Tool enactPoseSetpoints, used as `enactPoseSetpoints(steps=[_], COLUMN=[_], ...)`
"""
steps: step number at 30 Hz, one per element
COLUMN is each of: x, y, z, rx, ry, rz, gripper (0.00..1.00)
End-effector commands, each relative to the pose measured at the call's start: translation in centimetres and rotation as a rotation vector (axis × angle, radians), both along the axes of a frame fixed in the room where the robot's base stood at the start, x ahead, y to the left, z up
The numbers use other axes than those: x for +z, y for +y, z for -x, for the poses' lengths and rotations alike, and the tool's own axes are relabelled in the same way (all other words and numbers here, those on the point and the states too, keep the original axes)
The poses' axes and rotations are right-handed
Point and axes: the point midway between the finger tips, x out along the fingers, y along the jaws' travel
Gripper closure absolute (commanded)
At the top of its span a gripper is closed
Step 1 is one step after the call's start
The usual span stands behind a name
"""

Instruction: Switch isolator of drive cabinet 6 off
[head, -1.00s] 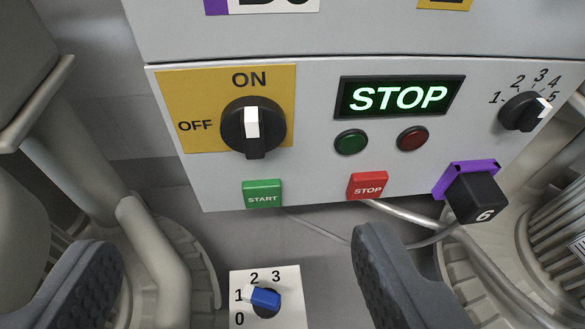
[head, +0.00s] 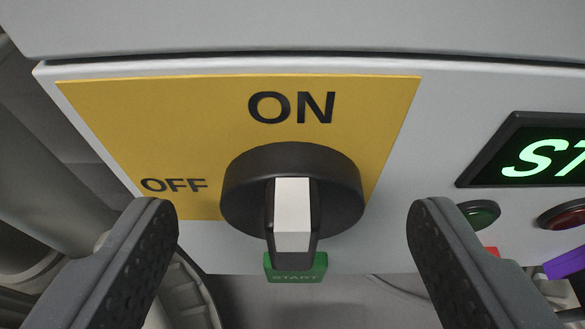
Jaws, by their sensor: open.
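The isolator knob (head: 292,205) is a round black rotary switch with a white-faced grip bar, on a yellow plate (head: 150,120) marked ON at the top and OFF at the left. The white bar stands upright, in line with ON. My gripper (head: 292,225) is open, with one dark finger at the left and one at the right of the knob. Both fingers are apart from the knob, and nothing is between them but the knob ahead. The cabinet number 6 is out of view now.
A lit STOP display (head: 545,155), partly cut off, is at the right. A green lamp (head: 480,213) and a red lamp (head: 565,215) sit below it. A pipe (head: 50,160) runs at the left.

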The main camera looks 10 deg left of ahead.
Motion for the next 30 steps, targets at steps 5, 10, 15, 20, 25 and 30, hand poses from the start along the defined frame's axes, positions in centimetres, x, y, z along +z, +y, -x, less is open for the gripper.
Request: enactPoseSetpoints(steps=[5, 10, 15, 20, 25, 30], x=[-0.27, -0.25, -0.24, -0.24, -0.22, -0.18], y=[0.13, 0.15, 0.16, 0.16, 0.21, 0.36], z=[-0.82, -0.87, -0.85, -0.83, -0.79, -0.66], rx=[-0.001, -0.001, 0.0, 0.0, 0.0, 0.001], ry=[-0.002, -0.002, -0.002, -0.002, -0.003, -0.014], rz=[-0.001, 0.0, 0.0, 0.0, 0.01, 0.058], gripper=[0.31, 0.31, 0.53, 0.74, 0.74, 0.74])
